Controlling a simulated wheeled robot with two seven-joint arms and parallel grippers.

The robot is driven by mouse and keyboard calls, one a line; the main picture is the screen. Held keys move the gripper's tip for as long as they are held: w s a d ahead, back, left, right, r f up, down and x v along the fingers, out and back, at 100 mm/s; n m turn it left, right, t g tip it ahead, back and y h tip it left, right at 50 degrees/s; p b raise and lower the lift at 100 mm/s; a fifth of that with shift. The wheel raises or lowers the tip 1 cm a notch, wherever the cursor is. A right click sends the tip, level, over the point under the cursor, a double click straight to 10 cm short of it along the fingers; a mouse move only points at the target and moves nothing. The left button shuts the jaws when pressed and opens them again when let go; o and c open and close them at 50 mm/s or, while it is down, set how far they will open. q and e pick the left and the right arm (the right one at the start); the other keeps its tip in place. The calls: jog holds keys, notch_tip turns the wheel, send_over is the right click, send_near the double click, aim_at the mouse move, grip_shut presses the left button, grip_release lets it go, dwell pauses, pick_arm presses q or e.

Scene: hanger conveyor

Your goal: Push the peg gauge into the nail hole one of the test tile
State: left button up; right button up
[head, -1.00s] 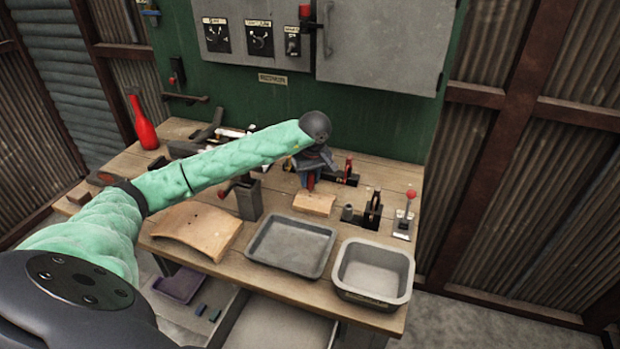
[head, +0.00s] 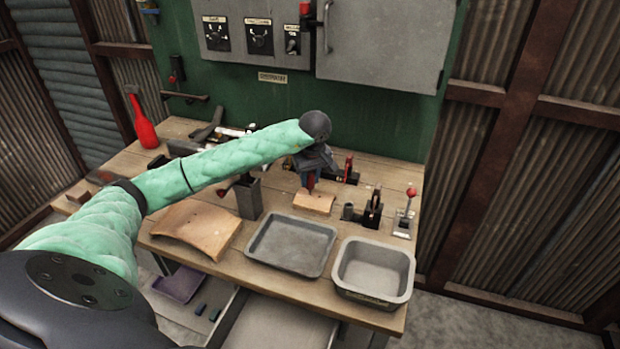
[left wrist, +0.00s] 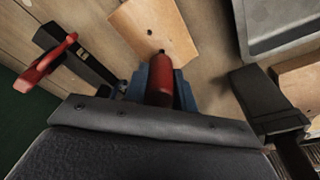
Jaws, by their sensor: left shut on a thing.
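The test tile (head: 318,205) is a small tan wooden block on the bench, below my left gripper. It also shows in the left wrist view (left wrist: 132,22), with a small dark hole in its face and another dark spot near its lower edge. My left gripper (head: 310,183) is shut on the red peg gauge (left wrist: 164,84), between blue fingers. The gauge's dark tip points at the tile, just beside the dark hole in the wrist view. Whether the tip touches the tile I cannot tell. My right gripper is not in view.
A grey tray (head: 291,270) and a grey bin (head: 373,296) stand at the bench front. A dark holder (head: 249,200) stands left of the tile, a curved wooden piece (head: 196,230) in front of it. A black clamp (head: 373,208) and red-knobbed lever (head: 405,212) stand right.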

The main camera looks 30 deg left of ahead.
pick_arm(q)
jog(key=shift+f+b, duration=0.3)
jog(key=shift+b, duration=0.15)
jog(key=shift+b, duration=0.4)
dwell(0.9)
jog(key=shift+f+b, duration=1.15)
jog(key=shift+b, duration=0.2)
dwell(1.9)
jog(key=o, duration=0.7)
jog(key=o, duration=0.5)
jog(key=shift+o, duration=0.2)
